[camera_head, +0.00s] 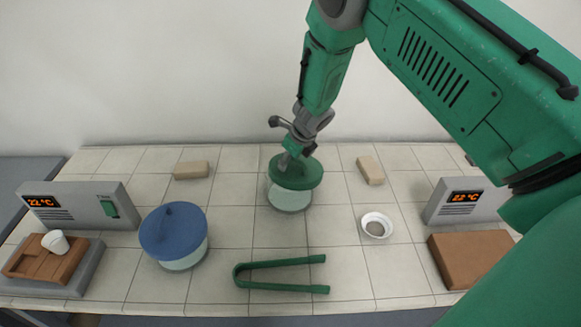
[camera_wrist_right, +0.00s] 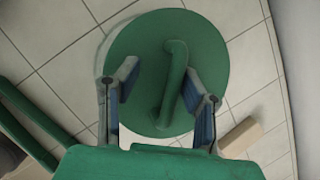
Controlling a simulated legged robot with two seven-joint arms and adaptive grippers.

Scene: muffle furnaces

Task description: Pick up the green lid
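The green lid (camera_head: 303,175) sits on a round glass vessel (camera_head: 288,198) in the middle of the tiled table. My right gripper (camera_head: 287,160) is just over the lid, pointing down. In the right wrist view the lid (camera_wrist_right: 150,45) is a green disc with a raised bar handle (camera_wrist_right: 175,75). There the two fingers of the right gripper (camera_wrist_right: 160,88) are apart, one on each side of the handle. The finger on the right of the picture looks close to the handle; I cannot tell if it touches. My left gripper is in neither view.
A blue-lidded vessel (camera_head: 173,232) stands left of the green one. Green tongs (camera_head: 280,284) lie in front. A white dish (camera_head: 377,225) and a tan block (camera_head: 370,170) are to the right; another block (camera_head: 191,170) is behind left. Furnaces (camera_head: 85,205) (camera_head: 468,205) stand at both sides.

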